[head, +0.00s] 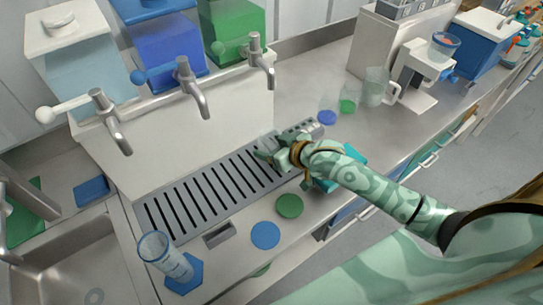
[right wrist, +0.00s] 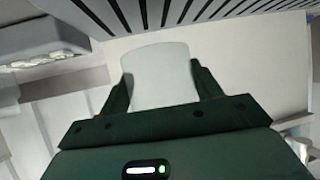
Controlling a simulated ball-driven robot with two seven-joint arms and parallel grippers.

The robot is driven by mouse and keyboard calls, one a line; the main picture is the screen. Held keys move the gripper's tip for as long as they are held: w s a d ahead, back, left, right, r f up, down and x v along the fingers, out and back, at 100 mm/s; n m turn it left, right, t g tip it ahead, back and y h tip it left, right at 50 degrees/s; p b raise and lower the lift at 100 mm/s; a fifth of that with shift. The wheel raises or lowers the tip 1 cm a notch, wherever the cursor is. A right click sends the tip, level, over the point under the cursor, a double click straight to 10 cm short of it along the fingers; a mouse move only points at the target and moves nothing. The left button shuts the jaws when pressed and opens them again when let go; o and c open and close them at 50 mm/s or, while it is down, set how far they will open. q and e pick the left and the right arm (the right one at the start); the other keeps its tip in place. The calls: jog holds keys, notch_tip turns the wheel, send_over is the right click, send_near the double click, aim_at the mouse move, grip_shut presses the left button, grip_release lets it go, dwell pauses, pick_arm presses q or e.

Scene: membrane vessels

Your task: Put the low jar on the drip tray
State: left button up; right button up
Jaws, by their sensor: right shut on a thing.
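The low jar (right wrist: 160,76) shows in the right wrist view as a pale, smooth shape between the two dark green fingers. My right gripper (head: 272,152) is shut on it, over the right end of the drip tray (head: 205,192). In the head view the jar is mostly hidden by the gripper. The drip tray is a long grey slotted grate below the taps; its slots also show at the top of the right wrist view (right wrist: 215,10). I cannot tell whether the jar touches the grate. My left gripper is not in view.
Three taps (head: 188,85) hang over the tray from a white housing. A blue disc (head: 265,235) and a green disc (head: 290,206) lie in front. Clear cups (head: 376,85) stand farther right.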

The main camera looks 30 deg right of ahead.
jog(key=shift+w+d+f+b, duration=0.2)
jog(key=shift+w+f, duration=0.15)
jog(key=shift+f, duration=0.15)
jog(key=shift+w+d+f+b, duration=0.15)
jog(key=shift+w+f, duration=0.15)
jog(key=shift+f, duration=0.15)
jog(key=f, duration=0.1)
jog(key=f+b, duration=0.1)
jog(key=f, duration=0.1)
jog(key=shift+w+d+f+b, duration=0.15)
jog(key=shift+w+f+b, duration=0.15)
jog(key=shift+f, duration=0.1)
jog(key=shift+r, duration=0.1)
jog(key=shift+s, duration=0.1)
jog(key=o, duration=1)
jog(key=shift+o, duration=0.2)
